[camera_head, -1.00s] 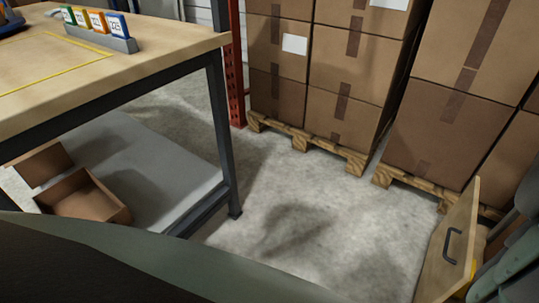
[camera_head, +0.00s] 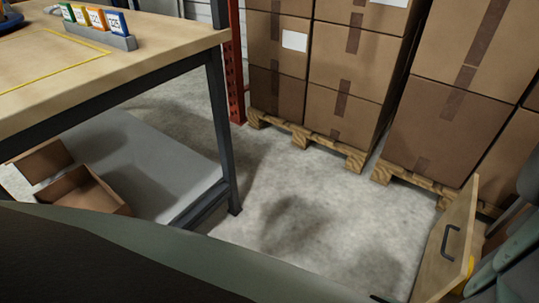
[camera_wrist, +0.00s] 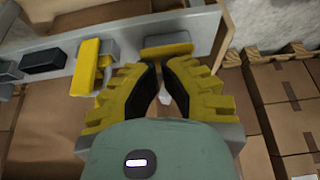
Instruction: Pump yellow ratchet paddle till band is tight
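In the wrist view my gripper (camera_wrist: 161,72) has yellow ribbed fingers with black pads. The fingertips are close together with a narrow gap; whether this counts as open or shut is unclear. A yellow bar (camera_wrist: 167,50) on a grey mount lies just beyond the tips, and contact cannot be told. A second, longer yellow block (camera_wrist: 88,66) stands to the left on grey hardware. Which yellow part is the ratchet paddle is not certain. No band can be made out clearly. In the head view the gripper is not clearly visible.
A wooden panel with a black handle (camera_head: 449,240) stands at the lower right. A workbench (camera_head: 150,60) with coloured tags (camera_head: 95,20) is at the left, an open carton (camera_head: 85,190) beneath it. Stacked cartons (camera_head: 345,60) on pallets (camera_head: 320,147) line the back. Bare floor lies between.

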